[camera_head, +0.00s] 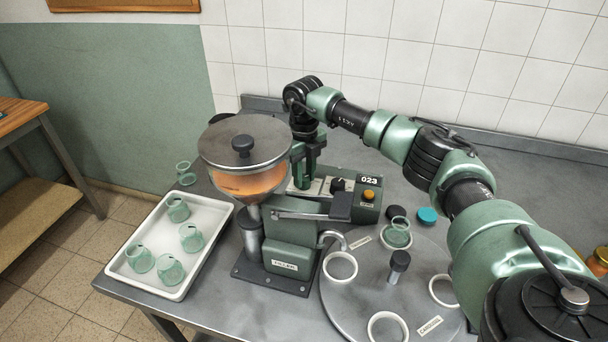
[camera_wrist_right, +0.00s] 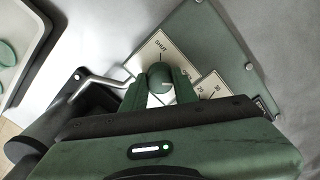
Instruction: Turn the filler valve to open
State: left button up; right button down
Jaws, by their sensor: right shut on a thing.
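The filler (camera_head: 290,255) stands on the table with a lidded hopper (camera_head: 245,180) of orange contents. Behind it is its green control box (camera_head: 368,212). My right gripper (camera_head: 304,180) points down at the box's left end. In the right wrist view, my right gripper (camera_wrist_right: 160,84) is shut on the round green valve knob (camera_wrist_right: 160,74), with a finger on either side. A white plate (camera_wrist_right: 148,60) marked SHUT lies beside the knob. A small pale mark shows on the knob, but I cannot tell the valve's setting. My left gripper is not in view.
A white tray (camera_head: 152,278) with several green-tinted jars stands left of the filler. A round turntable (camera_head: 350,300) with ring holders and one jar (camera_head: 397,234) is at right. The box carries a black dial (camera_head: 337,185), a 023 display and an orange button (camera_head: 369,195).

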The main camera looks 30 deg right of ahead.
aim_at(304, 177)
jog(key=c, duration=1.1)
grip_release()
notch_tip(304, 177, up, 7)
jog(key=shift+f+b, duration=0.1)
jog(key=shift+b, duration=0.8)
jog(key=shift+r, duration=0.55)
